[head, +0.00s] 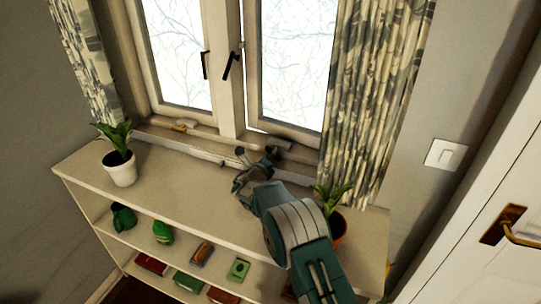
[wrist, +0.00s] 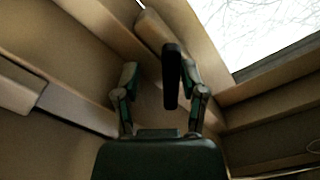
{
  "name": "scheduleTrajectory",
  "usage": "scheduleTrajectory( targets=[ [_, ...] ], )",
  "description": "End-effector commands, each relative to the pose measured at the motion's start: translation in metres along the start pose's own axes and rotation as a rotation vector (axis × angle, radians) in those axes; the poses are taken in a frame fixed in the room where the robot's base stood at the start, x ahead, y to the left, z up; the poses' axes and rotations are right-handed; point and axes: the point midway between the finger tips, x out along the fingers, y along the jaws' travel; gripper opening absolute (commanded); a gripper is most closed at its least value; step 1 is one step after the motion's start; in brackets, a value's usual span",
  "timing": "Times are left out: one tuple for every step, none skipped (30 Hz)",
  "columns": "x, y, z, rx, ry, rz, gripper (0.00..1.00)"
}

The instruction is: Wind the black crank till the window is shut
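The window's right sash (head: 292,70) stands beside the left sash; a dark line runs under its lower edge, and I cannot tell how far open it is. My gripper (head: 256,157) is at the sill below the right sash. In the wrist view, the black crank (wrist: 171,78) shows as an upright dark handle between the two fingers of my gripper (wrist: 160,78). The fingers are spread, with a clear gap on the left and the right finger close to the handle; contact there cannot be told. The crank's base is hidden.
A white shelf (head: 180,185) stands under the window. A potted plant (head: 120,168) is on its left, and another (head: 338,225) is close to my arm on the right. A patterned curtain (head: 375,100) hangs right of the window. A door (head: 480,200) is at far right.

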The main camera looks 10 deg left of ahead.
Motion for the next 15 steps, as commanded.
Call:
scheduleTrajectory(
  targets=[
    [0.0008,-0.0021,-0.0010,0.001,0.001,-0.001,0.28],
    [0.0009,-0.0027,-0.0013,0.002,0.001,-0.001,0.14],
    [0.0011,-0.0034,-0.0017,0.003,0.002,-0.001,0.00],
    [0.0011,-0.0035,-0.0019,0.003,0.002,0.000,0.00],
    [0.0012,-0.0034,-0.0022,0.003,0.002,0.000,0.00],
    [0.0013,-0.0030,-0.0026,0.003,0.003,0.000,0.00],
    [0.0013,-0.0027,-0.0028,0.003,0.003,0.000,0.00],
    [0.0012,-0.0023,-0.0030,0.002,0.004,0.000,0.00],
    [0.0012,-0.0018,-0.0033,0.001,0.005,-0.001,0.00],
    [0.0012,-0.0015,-0.0035,0.001,0.005,-0.001,0.00],
    [0.0012,-0.0012,-0.0037,0.000,0.006,-0.001,0.00],
    [0.0012,-0.0007,-0.0040,0.000,0.007,0.000,0.00],
    [0.0013,-0.0005,-0.0042,0.000,0.007,0.000,0.00],
    [0.0013,-0.0002,-0.0044,0.000,0.007,0.000,0.00],
    [0.0014,0.0000,-0.0047,0.002,0.008,0.001,0.00]
  ],
)
